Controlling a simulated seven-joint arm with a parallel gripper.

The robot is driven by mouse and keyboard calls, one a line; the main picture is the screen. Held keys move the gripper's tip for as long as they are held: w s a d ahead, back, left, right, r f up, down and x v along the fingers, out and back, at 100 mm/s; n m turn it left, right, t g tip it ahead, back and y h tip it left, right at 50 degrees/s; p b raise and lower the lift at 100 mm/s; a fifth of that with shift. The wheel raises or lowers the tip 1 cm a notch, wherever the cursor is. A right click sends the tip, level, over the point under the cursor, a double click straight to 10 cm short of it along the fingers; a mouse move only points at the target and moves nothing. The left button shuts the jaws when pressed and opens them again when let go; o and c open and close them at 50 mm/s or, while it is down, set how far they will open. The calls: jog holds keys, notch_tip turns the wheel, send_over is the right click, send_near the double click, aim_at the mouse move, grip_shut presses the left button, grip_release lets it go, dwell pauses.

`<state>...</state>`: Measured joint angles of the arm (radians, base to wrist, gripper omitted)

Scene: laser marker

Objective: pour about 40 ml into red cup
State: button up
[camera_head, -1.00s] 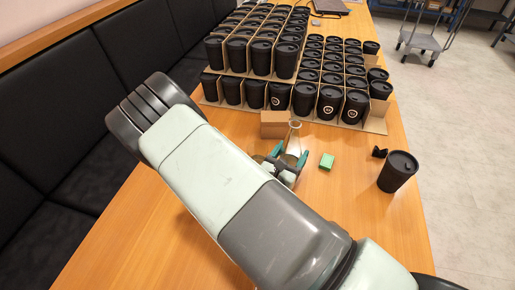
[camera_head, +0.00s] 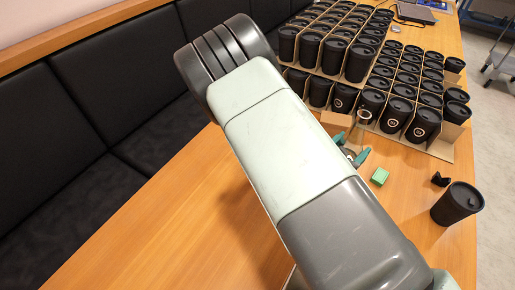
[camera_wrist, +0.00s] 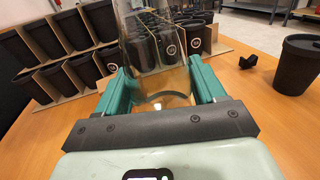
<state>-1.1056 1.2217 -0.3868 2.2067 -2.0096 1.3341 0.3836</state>
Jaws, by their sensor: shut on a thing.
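My gripper (camera_wrist: 155,88) has its two green fingers shut on a clear glass flask (camera_wrist: 158,62). It holds the flask in front of the wrist, over the table. In the head view the flask's rim (camera_head: 364,115) shows beside the cardboard box, and my arm hides most of the gripper (camera_head: 353,152). I cannot tell how much liquid is in the flask. No red cup shows in either view; it may be hidden behind my arm or out of frame.
Many black lidded cups (camera_head: 400,108) stand in cardboard trays at the back. The table's left part is clear.

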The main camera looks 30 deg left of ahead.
aim_at(355, 129)
notch_tip(355, 129, up, 8)
jog(key=shift+f, duration=0.15)
jog(key=s+a, duration=0.4)
jog(key=a, duration=1.2)
jog(key=s+a, duration=0.4)
jog(key=a, duration=1.2)
notch_tip(355, 129, down, 11)
jog(key=shift+d, duration=0.15)
jog(key=shift+w, duration=0.1)
